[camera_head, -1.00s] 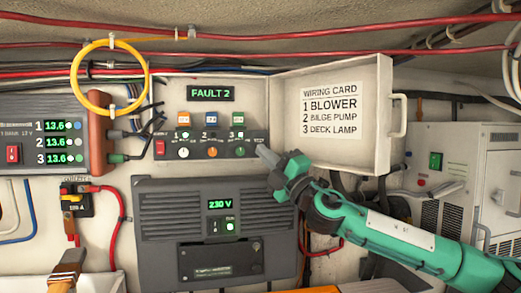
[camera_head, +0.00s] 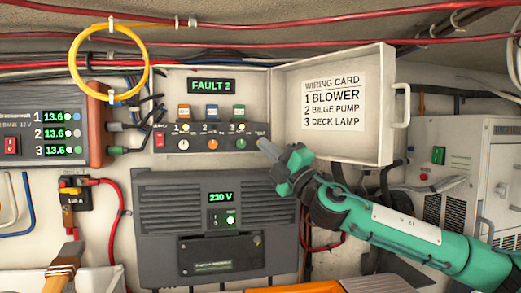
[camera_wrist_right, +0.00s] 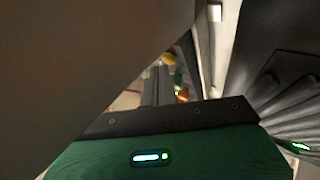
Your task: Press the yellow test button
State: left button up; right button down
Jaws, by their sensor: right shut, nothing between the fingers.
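The grey switch panel (camera_head: 200,158) is on the wall under a green "FAULT 2" display (camera_head: 211,85). It has a red switch (camera_head: 159,139) at its left end and three numbered columns with coloured tabs and round indicators.
An open white lid with a wiring card (camera_head: 334,100) stands right of the panel, close above my right arm. A dark unit reading 230 V (camera_head: 165,230) is below. A yellow cable loop (camera_head: 72,65) hangs at upper left. A white machine (camera_head: 440,150) stands at right.

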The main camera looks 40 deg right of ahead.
jog(key=shift+s+a, duration=0.15)
jog(key=shift+s, duration=0.05)
jog(key=s+a+b, duration=0.1)
jog(key=s+b, duration=0.1)
jog(key=s+a+b, duration=0.1)
jog(key=s+b, duration=0.1)
jog(key=b, duration=0.1)
jog(key=shift+s+a, duration=0.15)
jog(key=shift+a, duration=0.05)
dwell(0.9)
